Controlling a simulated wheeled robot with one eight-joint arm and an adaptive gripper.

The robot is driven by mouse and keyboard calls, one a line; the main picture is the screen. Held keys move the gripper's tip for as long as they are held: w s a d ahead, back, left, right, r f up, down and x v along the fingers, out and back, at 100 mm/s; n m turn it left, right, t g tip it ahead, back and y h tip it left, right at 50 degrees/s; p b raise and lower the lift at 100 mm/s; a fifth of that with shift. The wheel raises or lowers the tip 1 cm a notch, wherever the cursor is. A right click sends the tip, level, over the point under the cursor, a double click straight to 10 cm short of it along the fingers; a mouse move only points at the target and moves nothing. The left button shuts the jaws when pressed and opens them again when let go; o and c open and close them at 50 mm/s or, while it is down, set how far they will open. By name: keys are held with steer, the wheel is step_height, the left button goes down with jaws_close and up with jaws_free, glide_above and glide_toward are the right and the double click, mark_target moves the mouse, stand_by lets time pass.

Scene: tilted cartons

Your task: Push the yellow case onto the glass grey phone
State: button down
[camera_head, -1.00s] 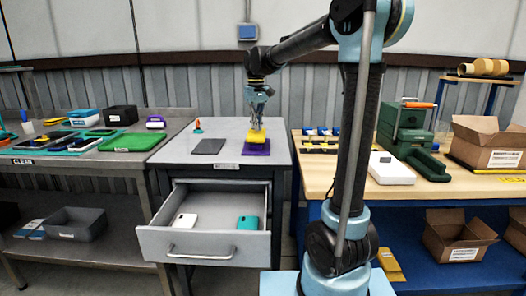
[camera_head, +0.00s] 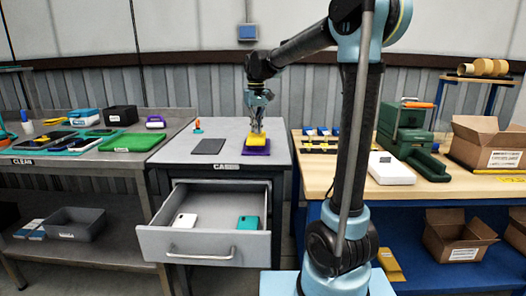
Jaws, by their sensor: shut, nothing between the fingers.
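The yellow case (camera_head: 257,141) sits on a purple block (camera_head: 257,151) on top of the grey drawer cabinet. My gripper (camera_head: 257,131) is shut, points down and is right above the yellow case, seemingly touching its top. The fingers hide part of the case. The glass grey phone is not clearly seen; whether it lies under the case on the purple block I cannot tell. A flat dark grey piece (camera_head: 209,146) lies on the cabinet top to the left.
The open drawer (camera_head: 202,245) below holds a white phone (camera_head: 185,220) and a teal one (camera_head: 247,222). A small orange-tipped item (camera_head: 197,127) stands at the back left of the cabinet top. Benches stand on both sides. The cabinet top's front left is clear.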

mark_target(257, 136)
steer(key=shift+f, duration=0.65)
stand_by(0.7)
step_height(257, 136, up, 8)
stand_by(0.9)
steer(key=s+d+f+m+t, duration=0.1)
steer(key=s+d+f, duration=0.4)
steer(key=s+d, duration=0.25)
steer(key=s+d+f+m, duration=0.2)
steer(key=s+d+f, duration=0.2)
steer(key=s+d, duration=0.35)
steer(key=s+d+f+m, duration=0.1)
steer(key=s+d+f, duration=0.2)
steer(key=s+f, duration=0.5)
steer(key=s+d+f+m+t, duration=0.1)
steer(key=s+d+f, duration=0.2)
steer(key=s+f, duration=0.5)
step_height(257, 136, down, 2)
steer(key=shift+s+d+f, duration=0.1)
steer(key=shift+s+d, duration=0.25)
steer(key=shift+s, duration=0.05)
